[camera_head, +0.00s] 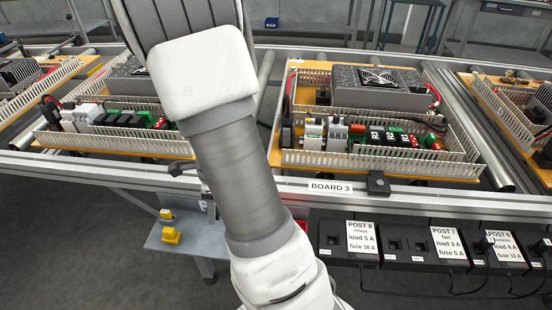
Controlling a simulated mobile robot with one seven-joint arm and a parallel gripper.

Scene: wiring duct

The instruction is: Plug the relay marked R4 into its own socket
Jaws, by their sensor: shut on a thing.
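My gripper is not in view; only my white and grey arm shows, crossing the picture from the top to the bottom middle. On the board marked BOARD 3 (455,179), a row of dark relays shows. Their white marks look like R3 (376,136), R2 (394,138) and R1 (414,141). I see no relay that I can read as R4. Green parts (434,143) show around the row, but I cannot tell which is the socket of R4.
Slotted ducts (460,160) and a grey box with a fan (380,88) surround the row. A similar board (120,120) lies to the left. Black post boxes (408,247) hang below the front rail (480,198). Yellow pieces (171,236) lie on a low grey shelf (192,240).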

